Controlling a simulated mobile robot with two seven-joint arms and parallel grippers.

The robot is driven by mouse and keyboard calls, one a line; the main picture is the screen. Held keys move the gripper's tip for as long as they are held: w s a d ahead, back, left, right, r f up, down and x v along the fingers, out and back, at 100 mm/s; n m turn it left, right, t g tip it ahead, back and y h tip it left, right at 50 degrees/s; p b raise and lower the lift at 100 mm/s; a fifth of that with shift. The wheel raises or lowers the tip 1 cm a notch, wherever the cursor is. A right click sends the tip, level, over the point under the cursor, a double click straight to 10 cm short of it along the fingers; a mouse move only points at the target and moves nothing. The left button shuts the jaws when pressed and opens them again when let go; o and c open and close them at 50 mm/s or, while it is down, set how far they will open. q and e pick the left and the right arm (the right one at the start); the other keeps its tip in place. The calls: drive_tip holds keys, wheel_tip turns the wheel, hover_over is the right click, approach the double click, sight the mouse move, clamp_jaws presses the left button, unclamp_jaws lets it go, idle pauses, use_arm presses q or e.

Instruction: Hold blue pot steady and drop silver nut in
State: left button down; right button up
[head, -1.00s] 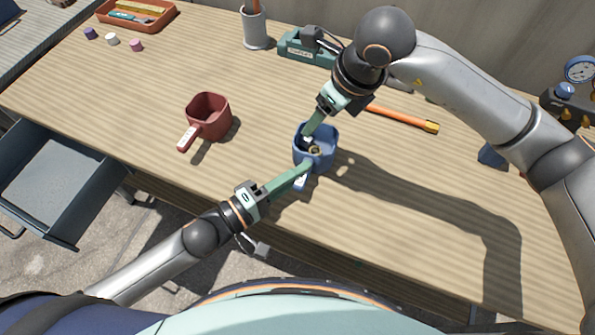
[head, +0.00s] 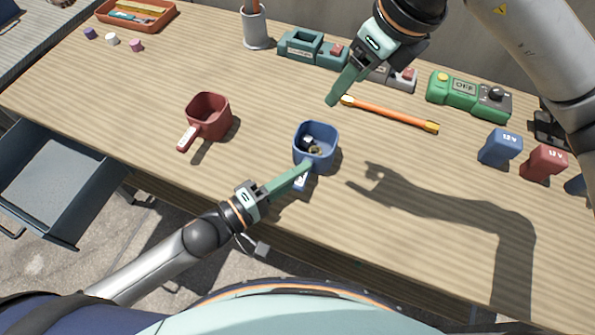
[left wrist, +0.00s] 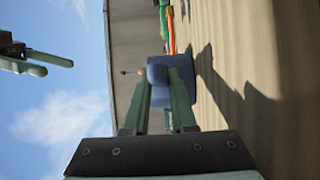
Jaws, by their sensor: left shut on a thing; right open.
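The blue pot (head: 327,158) stands upright on the wooden table, its handle toward the table's front edge. My left gripper (head: 304,170) is shut on the pot's handle. In the left wrist view the pot (left wrist: 157,72) shows between and beyond the fingers (left wrist: 160,95). Inside the pot lie a silver nut (head: 308,140) and a brass-coloured ring-shaped piece (head: 315,150), both small in the picture. My right gripper (head: 334,100) is open and empty, raised above the table behind and right of the pot. It also shows at the left of the left wrist view (left wrist: 38,62).
A red pot (head: 212,112) stands left of the blue pot. An orange rod (head: 390,113) lies behind it, with a green OFF box (head: 468,96), blue block (head: 500,147) and red block (head: 543,162) to the right.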

use_arm(q)
drive_tip(key=shift+c, duration=1)
unclamp_jaws()
drive_tip(key=p+v, duration=0.2)
drive_tip(key=v, duration=0.5)
drive_tip(key=shift+s+a, duration=0.25)
drive_tip(key=shift+s+a+p, duration=0.4)
drive_tip(key=shift+a, duration=0.1)
